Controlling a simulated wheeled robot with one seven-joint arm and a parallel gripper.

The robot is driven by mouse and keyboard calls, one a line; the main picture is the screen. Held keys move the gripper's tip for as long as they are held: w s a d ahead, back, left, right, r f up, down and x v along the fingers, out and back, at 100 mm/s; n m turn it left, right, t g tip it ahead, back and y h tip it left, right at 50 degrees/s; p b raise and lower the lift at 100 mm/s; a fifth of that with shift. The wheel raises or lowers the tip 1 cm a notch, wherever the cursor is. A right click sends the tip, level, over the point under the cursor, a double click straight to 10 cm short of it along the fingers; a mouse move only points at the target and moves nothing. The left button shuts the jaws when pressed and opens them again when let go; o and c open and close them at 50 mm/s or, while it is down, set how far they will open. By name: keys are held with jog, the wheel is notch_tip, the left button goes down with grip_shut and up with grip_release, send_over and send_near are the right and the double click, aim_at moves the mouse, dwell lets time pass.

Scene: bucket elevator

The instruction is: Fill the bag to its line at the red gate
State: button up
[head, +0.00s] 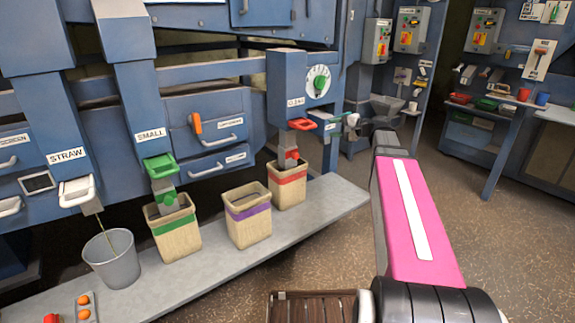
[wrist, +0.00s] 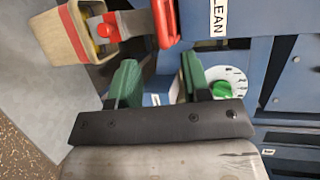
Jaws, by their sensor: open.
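The red gate is a red handle (head: 301,124) on the spout below the CLEAN label. It also shows at the top of the wrist view (wrist: 166,24), just past my fingertips and apart from them. The tan bag with a red band (head: 287,190) stands upright under this spout, and it shows at the top left of the wrist view (wrist: 70,35). How full it is against its line cannot be told. My gripper (wrist: 158,75) has two green fingers, open and empty, in front of the blue panel.
A dial with a green knob (wrist: 222,90) is close to the right finger. Bags with a purple band (head: 249,215) and a green band (head: 172,228), and a grey bucket (head: 112,262), stand along the grey shelf (head: 215,270). Open floor (head: 510,240) lies to the right.

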jog(key=shift+c, duration=0.3)
jog(key=shift+s, duration=0.15)
jog(key=c, duration=0.5)
jog(key=s+m+t+h, duration=0.1)
jog(key=s, duration=0.1)
jog(key=s+r+m+t+h, duration=0.1)
jog(key=s, duration=0.1)
jog(key=s+t+h, duration=0.1)
jog(key=s, duration=0.2)
jog(key=shift+s+d+r+m+t, duration=0.1)
jog(key=shift+d+r+m+t, duration=0.05)
jog(key=shift+d+m+t, duration=0.2)
grip_shut()
jog(key=h, duration=0.1)
send_near(304, 124)
jog(key=shift+w+a+f+m+t, duration=0.25)
jog(key=shift+w+a+f+m, duration=0.1)
jog(key=shift+w+a+f, duration=0.65)
jog(key=shift+f, duration=0.1)
jog(key=shift+r+x, duration=0.25)
jog(key=shift+x, duration=0.8)
jog(key=shift+r+x, duration=0.2)
jog(key=shift+x, duration=0.85)
jog(key=shift+w+r, duration=0.1)
jog(key=shift+w, duration=0.1)
jog(key=shift+s, duration=0.1)
